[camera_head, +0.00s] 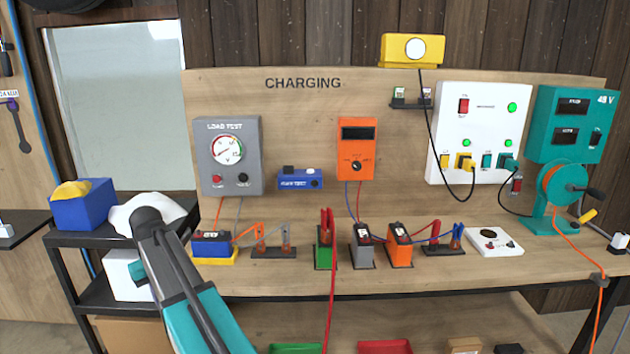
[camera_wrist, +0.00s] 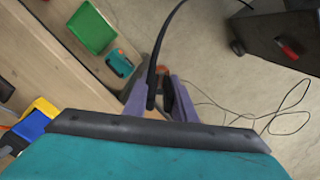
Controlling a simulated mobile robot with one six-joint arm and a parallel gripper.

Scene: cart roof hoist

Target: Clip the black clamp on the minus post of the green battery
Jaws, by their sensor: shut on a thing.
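The green battery (camera_head: 324,256) stands upright on the bench in the head view. A red clamp (camera_head: 327,221) sits on its top, with a red cable hanging down past the bench front. The minus post is too small to make out. In the wrist view, my gripper (camera_wrist: 160,92) has its purple fingers shut on the black clamp (camera_wrist: 152,93), which is mostly hidden between them. A black cable (camera_wrist: 163,43) arches up from it. The gripper is out of the head view and is over the floor beside shelving, apart from the green battery.
A grey battery (camera_head: 362,256) and an orange battery (camera_head: 399,252) stand to the right of the green one. A blue battery (camera_head: 211,245) stands to the left.

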